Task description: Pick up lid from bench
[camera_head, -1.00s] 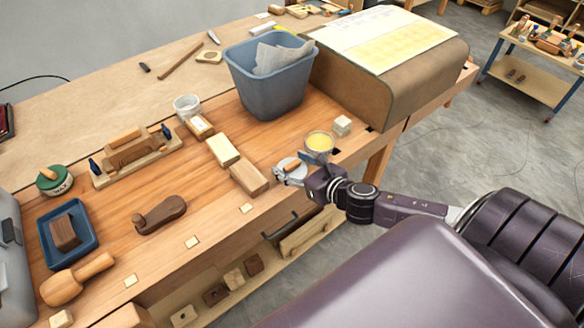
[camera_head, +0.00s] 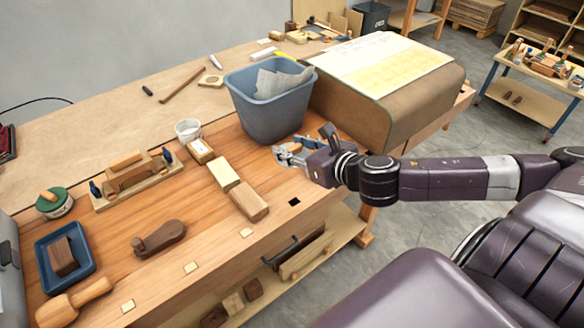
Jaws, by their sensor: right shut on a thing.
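My right gripper (camera_head: 284,154) reaches in from the right over the bench (camera_head: 150,262), in front of the grey-blue bin (camera_head: 262,118). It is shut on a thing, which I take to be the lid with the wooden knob. The lid itself is hardly distinguishable among the grey fingers. The spot where the lid lay is clear wood, with a dark square hole (camera_head: 294,201) to the right. The pot of yellow stuff is hidden behind my gripper and wrist. My left gripper is not in view.
Wooden blocks (camera_head: 248,202) lie left of and below the gripper. A white cup (camera_head: 188,131) stands behind them. A large brown curved form (camera_head: 398,105) fills the bench's right end. A green wax tin (camera_head: 54,203) and blue tray (camera_head: 64,257) stand at left.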

